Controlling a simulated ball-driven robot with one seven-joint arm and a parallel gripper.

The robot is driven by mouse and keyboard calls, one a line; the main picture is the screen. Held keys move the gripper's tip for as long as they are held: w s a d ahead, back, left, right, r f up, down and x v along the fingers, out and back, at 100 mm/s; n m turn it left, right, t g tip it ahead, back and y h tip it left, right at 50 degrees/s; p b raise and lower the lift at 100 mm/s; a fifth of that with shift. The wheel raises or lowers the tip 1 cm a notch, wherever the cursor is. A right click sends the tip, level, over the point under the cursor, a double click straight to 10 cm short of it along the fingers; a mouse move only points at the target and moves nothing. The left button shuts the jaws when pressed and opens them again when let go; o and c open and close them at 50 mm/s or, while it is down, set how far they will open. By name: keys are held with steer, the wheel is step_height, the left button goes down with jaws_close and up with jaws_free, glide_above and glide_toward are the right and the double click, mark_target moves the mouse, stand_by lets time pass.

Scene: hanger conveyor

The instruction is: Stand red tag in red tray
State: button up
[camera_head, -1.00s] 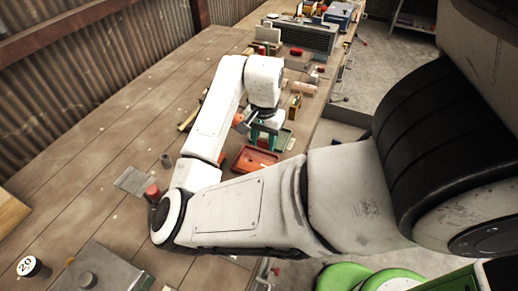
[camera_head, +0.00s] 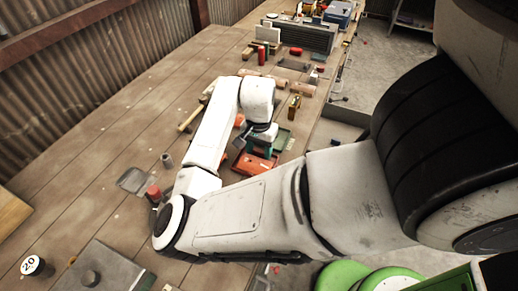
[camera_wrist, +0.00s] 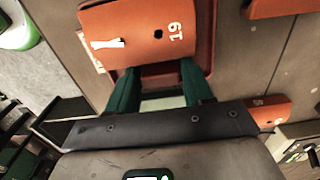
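In the wrist view a flat orange-red tag (camera_wrist: 120,30) marked 19, with a dark hole, lies across the far side of my gripper (camera_wrist: 158,68). Behind it shows the darker red rim of the red tray (camera_wrist: 210,40). My gripper's two green fingers are apart, with a gap between them; their tips meet the tag's near edge in the picture, and whether they touch it I cannot tell. In the head view my gripper (camera_head: 262,146) is over the red tray (camera_head: 250,168), partly hiding it. Whether the tag stands or leans is unclear.
Another orange piece (camera_wrist: 268,110) lies at right in the wrist view. In the head view a green tray (camera_head: 284,138) sits beyond the red one, with a small yellowish block (camera_head: 295,103) farther back. The planks at left are mostly clear.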

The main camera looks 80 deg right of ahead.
mark_target(260, 150)
steer(key=shift+o, duration=1.3)
steer(key=shift+r, duration=0.1)
step_height(260, 150, up, 12)
steer(key=shift+b, duration=0.3)
steer(key=shift+s+d, duration=0.1)
